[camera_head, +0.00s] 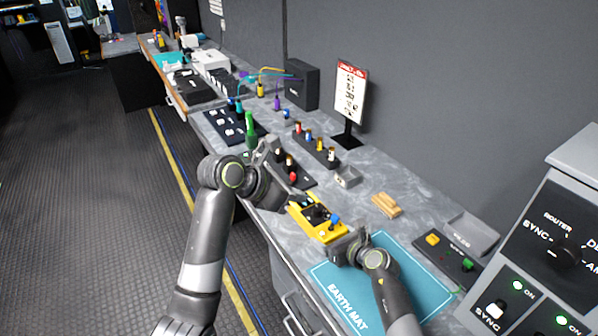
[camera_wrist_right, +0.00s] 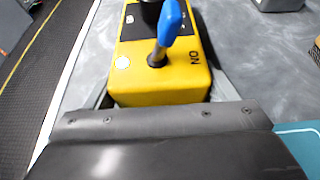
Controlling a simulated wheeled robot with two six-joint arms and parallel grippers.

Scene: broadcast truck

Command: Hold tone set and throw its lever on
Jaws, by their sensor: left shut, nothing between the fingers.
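The yellow tone set (camera_head: 331,233) lies on the grey bench at the left edge of the blue mat. Its blue-tipped lever (camera_head: 335,218) stands up from the top, and the lever also shows in the right wrist view (camera_wrist_right: 168,28), with an ON mark beside its base. My right gripper (camera_head: 344,246) is at the tone set's near end. In the right wrist view its grey fingers (camera_wrist_right: 160,92) lie along both sides of the yellow body (camera_wrist_right: 160,88) and appear to touch it. My left gripper (camera_head: 288,203) is shut and empty by the tone set's far left end.
The blue earth mat (camera_head: 400,265) lies under my right arm. Racks of coloured plugs (camera_head: 316,150) and a sign (camera_head: 349,92) stand behind. The control console (camera_head: 540,250) is at the right.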

